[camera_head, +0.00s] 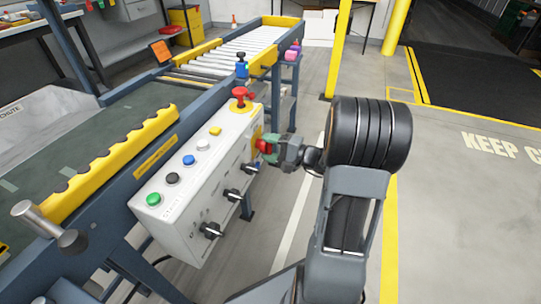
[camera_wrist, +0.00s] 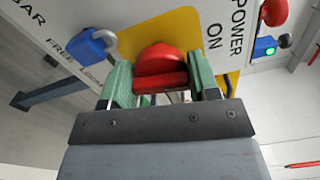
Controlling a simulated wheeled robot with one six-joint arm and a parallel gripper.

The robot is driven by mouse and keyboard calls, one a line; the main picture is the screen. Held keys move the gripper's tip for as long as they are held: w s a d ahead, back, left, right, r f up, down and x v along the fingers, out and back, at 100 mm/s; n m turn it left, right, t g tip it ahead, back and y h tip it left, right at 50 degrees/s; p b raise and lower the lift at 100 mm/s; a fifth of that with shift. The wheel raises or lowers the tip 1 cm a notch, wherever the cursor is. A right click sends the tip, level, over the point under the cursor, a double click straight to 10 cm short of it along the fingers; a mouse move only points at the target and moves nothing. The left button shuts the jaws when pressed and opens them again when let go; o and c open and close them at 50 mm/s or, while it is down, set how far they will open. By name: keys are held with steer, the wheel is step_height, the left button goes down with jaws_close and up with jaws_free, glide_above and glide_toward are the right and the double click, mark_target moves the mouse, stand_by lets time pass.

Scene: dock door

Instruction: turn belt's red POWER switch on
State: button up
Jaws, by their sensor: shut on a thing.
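The red POWER switch (camera_wrist: 160,62) sits on a yellow plate (camera_wrist: 190,22) on the end face of the white control box (camera_head: 195,185). The words POWER and ON are printed beside it. My gripper (camera_wrist: 160,85) has its green-padded fingers on both sides of the red handle and is shut on it. In the head view my gripper (camera_head: 270,150) reaches the box's right end from the right and hides most of the switch. A small green light (camera_wrist: 265,46) glows to the right in the wrist view.
A blue padlock (camera_wrist: 92,45) is left of the switch. The box top carries a red valve-like knob (camera_head: 241,97) and several buttons; black knobs (camera_head: 232,195) stick out of its front. The conveyor belt (camera_head: 60,140) runs behind. Floor to the right (camera_head: 450,210) is clear.

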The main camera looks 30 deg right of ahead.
steer(key=shift+f+n+b, duration=0.1)
steer(key=shift+n+b, duration=0.9)
steer(key=shift+b, duration=0.25)
steer(key=o, duration=0.9)
steer(key=p+v, duration=0.3)
steer(key=v, duration=1)
steer(key=shift+s+d, duration=0.25)
steer(key=shift+s, duration=0.1)
